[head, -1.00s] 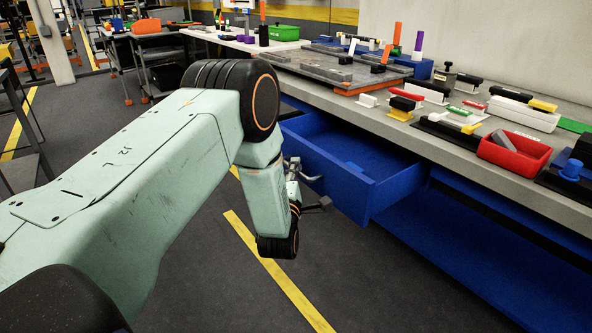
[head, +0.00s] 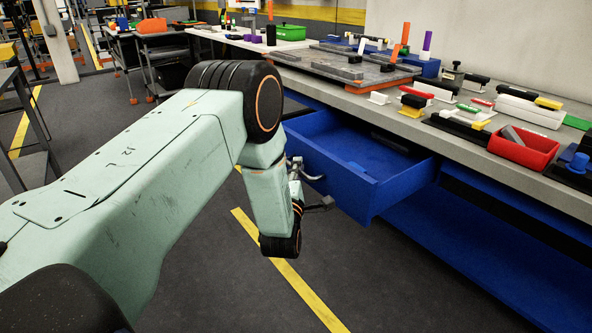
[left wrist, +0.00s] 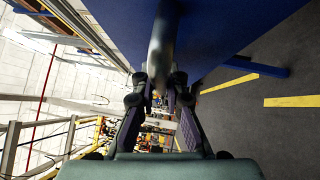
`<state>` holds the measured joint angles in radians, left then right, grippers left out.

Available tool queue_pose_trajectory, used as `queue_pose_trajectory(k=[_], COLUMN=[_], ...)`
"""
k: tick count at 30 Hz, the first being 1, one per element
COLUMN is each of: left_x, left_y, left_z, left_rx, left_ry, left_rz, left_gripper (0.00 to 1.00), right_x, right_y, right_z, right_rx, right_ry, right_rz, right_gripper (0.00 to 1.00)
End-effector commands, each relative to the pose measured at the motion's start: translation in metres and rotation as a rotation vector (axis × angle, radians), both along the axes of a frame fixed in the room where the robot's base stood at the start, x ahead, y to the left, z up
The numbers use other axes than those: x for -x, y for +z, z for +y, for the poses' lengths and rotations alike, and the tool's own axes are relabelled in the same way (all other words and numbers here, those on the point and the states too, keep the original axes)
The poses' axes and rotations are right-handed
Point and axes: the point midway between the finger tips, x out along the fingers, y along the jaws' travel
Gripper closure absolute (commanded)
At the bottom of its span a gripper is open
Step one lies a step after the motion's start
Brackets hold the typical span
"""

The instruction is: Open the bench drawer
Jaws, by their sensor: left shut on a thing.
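The blue bench drawer (head: 345,190) stands pulled out from under the grey bench top, in the middle of the head view. Its inside shows and looks mostly empty. My left gripper (head: 310,184) is at the drawer's front, shut on the handle. The grey handle also shows in the left wrist view (left wrist: 161,45), running between the fingers of my left gripper (left wrist: 160,92) against the blue drawer front. My own wrist hides part of the handle in the head view. My right gripper is not in view.
The bench top (head: 440,140) holds a red bin (head: 523,147), a grey slab (head: 345,68), a green bin (head: 292,33) and several small blocks. A blue lower shelf (head: 450,250) lies under the bench. The floor before the drawer is clear, with a yellow stripe (head: 285,270).

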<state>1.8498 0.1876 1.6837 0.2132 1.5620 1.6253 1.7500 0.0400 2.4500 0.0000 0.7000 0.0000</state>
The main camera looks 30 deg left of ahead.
Motion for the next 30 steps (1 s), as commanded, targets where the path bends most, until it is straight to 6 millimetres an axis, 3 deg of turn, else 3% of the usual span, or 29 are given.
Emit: queue_pose_trajectory(k=[5,6,9,20,23,30], left_x=[0.0,0.0,0.0,0.004,0.014,0.059], left_y=[0.001,0.0,0.0,-0.001,-0.003,-0.009], left_z=[0.0,0.0,0.0,-0.002,-0.007,-0.026], left_rx=[0.0,0.0,0.0,0.0,0.001,0.0], left_ry=[0.0,0.0,0.0,-0.001,-0.002,-0.003], left_rz=[-0.001,-0.001,-0.001,0.001,0.003,0.004], left_gripper=[1.0,0.86,0.78,0.78,0.78,0.78], right_x=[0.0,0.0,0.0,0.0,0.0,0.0], right_y=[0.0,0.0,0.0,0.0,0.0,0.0], right_z=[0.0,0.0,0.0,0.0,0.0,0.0], right_rx=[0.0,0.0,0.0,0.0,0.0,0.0], right_ry=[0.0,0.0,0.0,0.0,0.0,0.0], right_rz=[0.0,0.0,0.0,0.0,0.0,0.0], right_gripper=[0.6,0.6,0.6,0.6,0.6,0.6])
